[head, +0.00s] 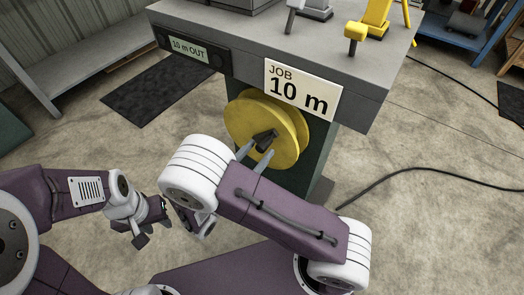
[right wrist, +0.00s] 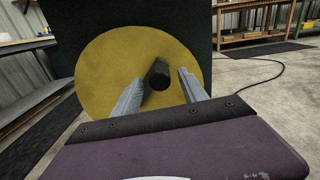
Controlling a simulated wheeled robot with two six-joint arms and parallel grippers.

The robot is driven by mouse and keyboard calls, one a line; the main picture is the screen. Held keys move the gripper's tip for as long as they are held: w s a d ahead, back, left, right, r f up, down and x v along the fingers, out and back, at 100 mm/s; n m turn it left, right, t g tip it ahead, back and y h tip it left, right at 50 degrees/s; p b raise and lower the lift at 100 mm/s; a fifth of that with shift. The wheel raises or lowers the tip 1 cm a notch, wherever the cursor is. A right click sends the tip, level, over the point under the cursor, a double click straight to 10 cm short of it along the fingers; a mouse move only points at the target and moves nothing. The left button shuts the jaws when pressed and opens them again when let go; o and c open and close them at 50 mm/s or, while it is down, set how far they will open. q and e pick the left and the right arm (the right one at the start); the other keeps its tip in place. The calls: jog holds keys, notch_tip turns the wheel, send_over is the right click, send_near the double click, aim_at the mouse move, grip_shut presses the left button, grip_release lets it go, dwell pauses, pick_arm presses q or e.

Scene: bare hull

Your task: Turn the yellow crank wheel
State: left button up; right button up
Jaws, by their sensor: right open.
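The yellow crank wheel (head: 285,117) is mounted on the front of a dark green cabinet, below the bench top. A dark handle (head: 265,138) sticks out from its face toward me. My right gripper (head: 255,155) is open in front of the wheel, its two grey fingers pointing at it. Contact cannot be told. My left gripper (head: 148,222) is away at lower left, empty, its fingers partly unclear.
A white sign reading "JOB 10 m" (head: 300,90) hangs above the wheel. A display reading "10 m OUT" (head: 188,49) sits to its left. A black mat (head: 165,88) lies on the floor, and a black cable (head: 420,172) runs at right. Yellow-and-grey fixtures (head: 372,25) stand on the bench.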

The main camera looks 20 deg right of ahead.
jog(key=shift+x, duration=1.2)
grip_shut()
dwell(0.5)
